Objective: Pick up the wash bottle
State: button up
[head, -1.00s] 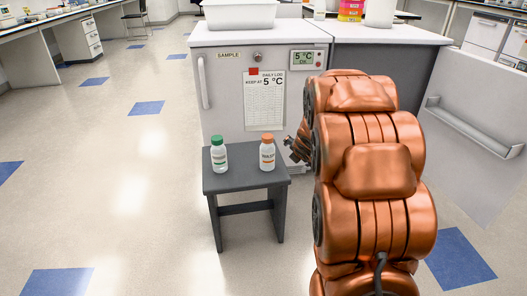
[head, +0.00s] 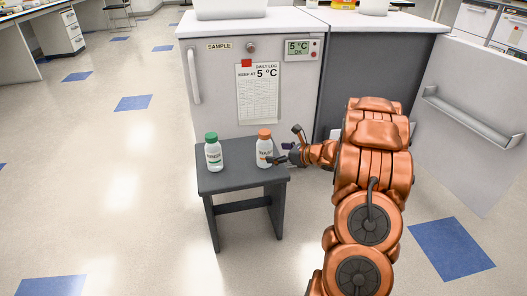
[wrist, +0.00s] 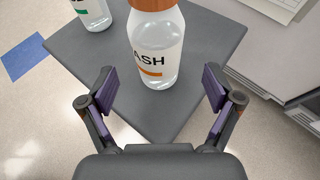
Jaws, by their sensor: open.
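The wash bottle is white with an orange cap and stands upright on the right side of a small dark grey stool (head: 235,178). In the head view the wash bottle (head: 264,150) is just left of my gripper (head: 288,146). In the wrist view the wash bottle (wrist: 155,62), its label reading "ASH", is ahead of and centred between the fingers of my gripper (wrist: 160,92). The fingers are spread wide and empty, with the bottle beyond their tips. A second white bottle with a green cap (head: 213,153) stands to the left; part of it (wrist: 92,12) shows in the wrist view.
A white sample fridge (head: 215,95) with a temperature display and a paper log (head: 258,95) stands right behind the stool. A grey bench side (head: 375,70) is to its right. The floor left of the stool is clear.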

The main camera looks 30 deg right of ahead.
aim_at(264, 152)
jog(key=shift+b+x, duration=0.9)
jog(key=shift+x, duration=2.15)
jog(key=shift+a+r, duration=0.15)
jog(key=c, duration=1.5)
